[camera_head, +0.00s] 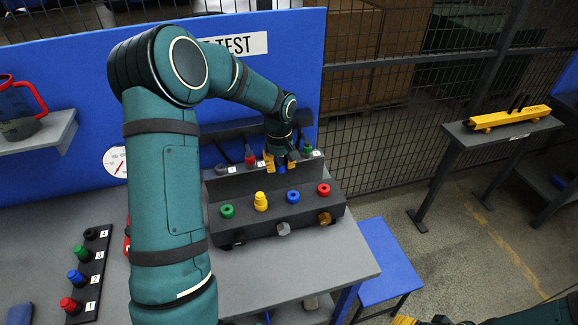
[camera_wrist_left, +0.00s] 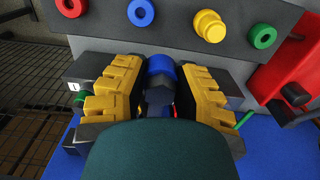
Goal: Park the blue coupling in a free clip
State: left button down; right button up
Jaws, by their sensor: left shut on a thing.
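The blue coupling (camera_wrist_left: 162,70) sits between the yellow fingers of my left gripper (camera_wrist_left: 158,92), which is shut on it. In the head view my left gripper (camera_head: 281,162) is at the clip row (camera_head: 232,180) behind the sloped block; the fingers mostly hide the coupling. I cannot tell whether the coupling is seated in a clip or just above it. A green coupling (camera_head: 307,149) is to the right in that row and a red one (camera_head: 249,158) to the left. My right gripper (camera_head: 418,320) is cut off at the bottom edge.
The sloped block carries green (camera_head: 227,211), yellow (camera_head: 260,202), blue (camera_head: 292,196) and red (camera_head: 323,188) fittings. A numbered rack (camera_head: 91,270) with several coloured caps is at the left. A blue panel (camera_head: 85,80) stands behind. A jug (camera_head: 18,108) is on a shelf.

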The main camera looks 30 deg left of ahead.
pick_arm(q)
jog(key=s+a, duration=0.2)
jog(key=a, duration=0.8)
jog(key=s+a, duration=0.1)
jog(key=a, duration=1)
jog(key=shift+s+a+p, duration=0.3)
jog(key=shift+s, duration=0.1)
jog(key=shift+f, duration=0.2)
jog(key=shift+f+b, duration=0.55)
jog(key=shift+b, duration=0.15)
jog(key=shift+f, duration=0.15)
jog(key=shift+f+b, duration=0.9)
jog(key=shift+f, duration=0.45)
jog(key=shift+f, duration=0.1)
jog(key=shift+f+b, duration=0.45)
jog(key=shift+f, duration=0.25)
